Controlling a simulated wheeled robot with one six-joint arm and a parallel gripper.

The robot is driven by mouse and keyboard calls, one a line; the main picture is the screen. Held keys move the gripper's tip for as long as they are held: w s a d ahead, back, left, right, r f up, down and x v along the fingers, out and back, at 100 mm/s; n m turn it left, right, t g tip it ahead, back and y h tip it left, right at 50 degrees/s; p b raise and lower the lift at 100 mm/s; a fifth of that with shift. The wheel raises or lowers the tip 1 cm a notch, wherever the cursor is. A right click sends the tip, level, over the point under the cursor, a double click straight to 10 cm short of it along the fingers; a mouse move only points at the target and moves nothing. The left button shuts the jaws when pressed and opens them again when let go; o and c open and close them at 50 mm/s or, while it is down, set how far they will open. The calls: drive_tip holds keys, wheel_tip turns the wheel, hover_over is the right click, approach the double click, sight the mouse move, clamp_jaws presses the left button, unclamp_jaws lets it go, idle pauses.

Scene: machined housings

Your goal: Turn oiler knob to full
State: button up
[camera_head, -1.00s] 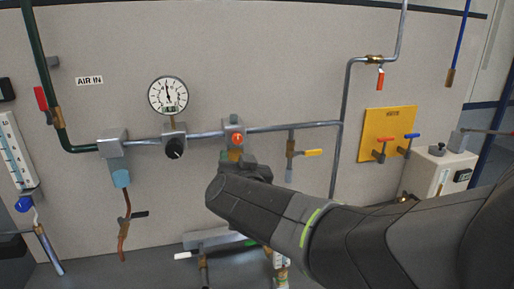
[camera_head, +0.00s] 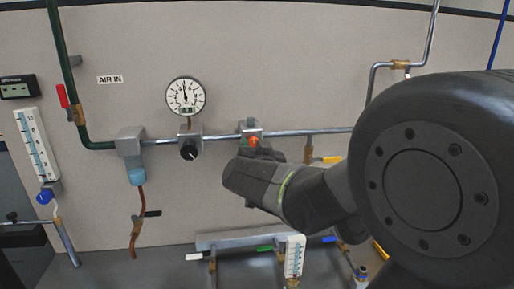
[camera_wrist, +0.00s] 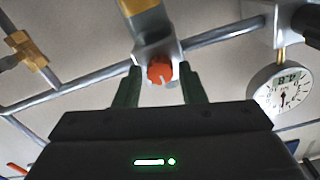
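The oiler knob (camera_head: 254,141) is a small orange-red knob on a grey block on the wall pipe, right of the round gauge. It also shows in the wrist view (camera_wrist: 160,72), with a pale mark on its face. My gripper (camera_wrist: 160,69) is open there, one dark finger on each side of the knob, with gaps showing. I cannot tell whether the fingertips reach past the knob's face. In the head view my wrist lies just below the knob and hides most of the gripper. No scale or "full" mark is readable.
A black regulator knob (camera_head: 188,150) and the pressure gauge (camera_head: 186,96) sit left of the oiler on the same pipe (camera_head: 220,136). A yellow-handled valve (camera_head: 331,160) hangs to the right. Lower pipes with a flow tube (camera_head: 294,256) stand below my wrist.

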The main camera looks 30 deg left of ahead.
drive_tip(key=c, duration=0.6)
